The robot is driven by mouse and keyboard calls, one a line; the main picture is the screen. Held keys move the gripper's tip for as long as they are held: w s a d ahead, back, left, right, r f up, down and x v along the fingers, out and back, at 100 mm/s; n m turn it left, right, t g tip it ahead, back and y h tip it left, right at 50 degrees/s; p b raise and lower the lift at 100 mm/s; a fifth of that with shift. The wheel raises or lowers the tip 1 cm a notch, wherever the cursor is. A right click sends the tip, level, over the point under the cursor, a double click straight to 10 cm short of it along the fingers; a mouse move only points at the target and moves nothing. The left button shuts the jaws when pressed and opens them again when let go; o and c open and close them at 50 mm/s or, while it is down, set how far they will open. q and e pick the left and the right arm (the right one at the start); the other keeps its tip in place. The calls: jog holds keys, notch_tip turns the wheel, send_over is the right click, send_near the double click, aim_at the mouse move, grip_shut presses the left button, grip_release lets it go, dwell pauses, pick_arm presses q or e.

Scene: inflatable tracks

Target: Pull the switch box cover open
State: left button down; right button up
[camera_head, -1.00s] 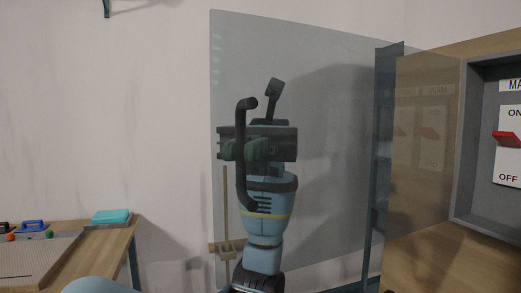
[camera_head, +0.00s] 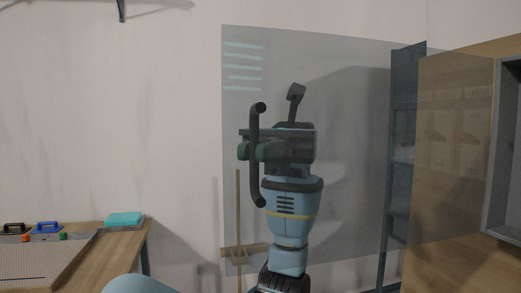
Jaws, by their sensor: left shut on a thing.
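The switch box cover (camera_head: 350,75) is a large see-through grey panel standing swung wide open, left of the switch box (camera_head: 502,150). Only the box's grey left side shows at the right edge; its switch is out of direct view. The dark curved cover handle (camera_head: 257,185) stands upright near the panel's left side. My left gripper (camera_head: 250,152), with greenish fingers, is shut on the handle at mid height. The light-blue wrist comes up from below. My right gripper is not in view.
A wooden table (camera_head: 125,245) at lower left holds a teal box (camera_head: 124,219), small black and blue items and a ribbed board. A dark shelf frame (camera_head: 402,150) stands behind the panel's right part. A wooden stick rack (camera_head: 238,215) shows low through the panel.

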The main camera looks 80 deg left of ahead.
pick_arm(q)
jog(key=c, duration=1.5)
grip_release()
jog(key=shift+w+a, duration=0.1)
jog(key=v, duration=0.7)
jog(key=shift+a+b, duration=0.25)
jog(key=shift+b, duration=0.1)
jog(key=shift+w, duration=0.15)
